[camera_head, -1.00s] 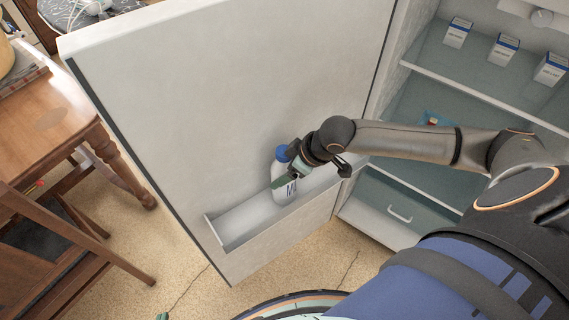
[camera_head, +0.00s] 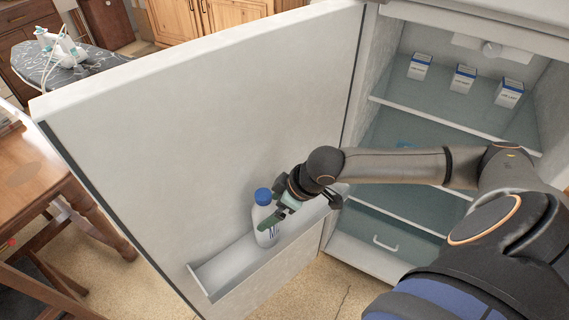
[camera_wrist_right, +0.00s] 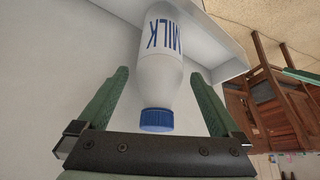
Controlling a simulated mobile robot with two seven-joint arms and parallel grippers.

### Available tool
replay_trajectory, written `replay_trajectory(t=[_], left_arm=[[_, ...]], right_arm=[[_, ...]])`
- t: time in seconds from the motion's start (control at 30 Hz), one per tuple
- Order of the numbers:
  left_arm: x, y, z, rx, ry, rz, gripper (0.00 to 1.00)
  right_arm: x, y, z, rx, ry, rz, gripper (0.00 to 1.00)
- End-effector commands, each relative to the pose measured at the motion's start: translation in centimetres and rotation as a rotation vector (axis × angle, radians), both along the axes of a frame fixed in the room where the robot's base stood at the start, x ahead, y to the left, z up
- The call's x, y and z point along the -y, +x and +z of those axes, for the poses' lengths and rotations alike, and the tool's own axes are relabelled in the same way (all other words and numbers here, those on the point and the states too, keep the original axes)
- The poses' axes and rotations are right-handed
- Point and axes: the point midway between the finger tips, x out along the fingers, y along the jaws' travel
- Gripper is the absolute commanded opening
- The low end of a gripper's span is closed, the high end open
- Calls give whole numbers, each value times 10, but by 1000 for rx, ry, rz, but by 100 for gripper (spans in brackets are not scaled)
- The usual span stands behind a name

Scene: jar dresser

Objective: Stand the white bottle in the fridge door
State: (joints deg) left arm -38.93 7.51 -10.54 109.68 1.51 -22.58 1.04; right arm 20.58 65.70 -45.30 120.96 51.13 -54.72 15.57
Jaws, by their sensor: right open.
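The white bottle (camera_head: 264,222) with a blue cap stands upright in the shelf (camera_head: 226,268) of the open fridge door (camera_head: 200,140). In the right wrist view the bottle (camera_wrist_right: 162,75) shows "MILK" lettering, its cap towards the gripper. My right gripper (camera_head: 277,217) is at the bottle's upper part in the head view. In the right wrist view its green fingers (camera_wrist_right: 160,90) are spread on either side of the bottle, with gaps visible on both sides. The bottle's base is hidden behind the shelf's front wall. My left gripper is not in view.
The fridge interior, right of the door, holds small white-and-blue cartons (camera_head: 463,79) on the upper shelf and a drawer (camera_head: 385,243) below. A wooden table (camera_head: 62,185) stands left of the door. The door shelf is free left of the bottle.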

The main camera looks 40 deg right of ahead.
Motion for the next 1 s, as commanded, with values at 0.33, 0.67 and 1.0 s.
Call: replay_trajectory(t=[0.33,0.67,1.0], left_arm=[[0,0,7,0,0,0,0],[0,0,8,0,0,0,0],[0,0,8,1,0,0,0]], right_arm=[[20,-27,57,0,-3,-1,100],[23,-35,72,0,0,-1,100],[23,-34,72,-1,1,0,100]])
